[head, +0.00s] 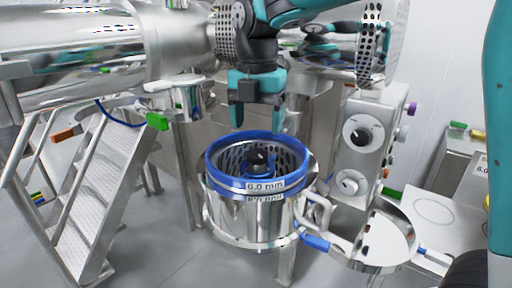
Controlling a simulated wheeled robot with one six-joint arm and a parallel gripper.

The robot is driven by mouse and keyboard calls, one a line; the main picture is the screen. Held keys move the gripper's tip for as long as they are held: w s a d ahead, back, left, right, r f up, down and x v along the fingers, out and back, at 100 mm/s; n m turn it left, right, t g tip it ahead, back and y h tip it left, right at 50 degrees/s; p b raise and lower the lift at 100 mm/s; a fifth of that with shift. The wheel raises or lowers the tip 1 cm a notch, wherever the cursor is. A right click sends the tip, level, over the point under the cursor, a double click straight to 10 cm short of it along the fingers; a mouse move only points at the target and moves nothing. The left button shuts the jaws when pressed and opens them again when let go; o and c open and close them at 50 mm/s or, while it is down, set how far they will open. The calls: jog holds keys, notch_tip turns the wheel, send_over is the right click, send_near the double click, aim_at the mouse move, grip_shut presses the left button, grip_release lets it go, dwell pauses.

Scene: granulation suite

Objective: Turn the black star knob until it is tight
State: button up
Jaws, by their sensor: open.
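The black star knob (260,156) sits at the centre of a steel sieve basket with a blue rim (220,171), on top of a blue hub (261,169). The basket carries a "6.0 mm" label. My gripper (258,118) is teal and black and points down above the basket. Its two teal fingers are apart and empty. It is clear of the knob, with a gap below the fingertips. The knob is small here, and how tight it is cannot be told.
A steel housing (245,221) surrounds the basket. An open steel lid (380,238) with a blue handle (313,242) is at the right front. A control panel with dials (363,135) stands right. Metal steps (98,175) stand left. A large steel vessel (85,55) is upper left.

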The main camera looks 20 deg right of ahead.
aim_at(257, 153)
notch_tip(257, 153, down, 6)
jog(key=shift+f+p, duration=0.25)
jog(key=shift+p, duration=0.2)
jog(key=shift+c, duration=0.2)
jog(key=c, duration=0.9)
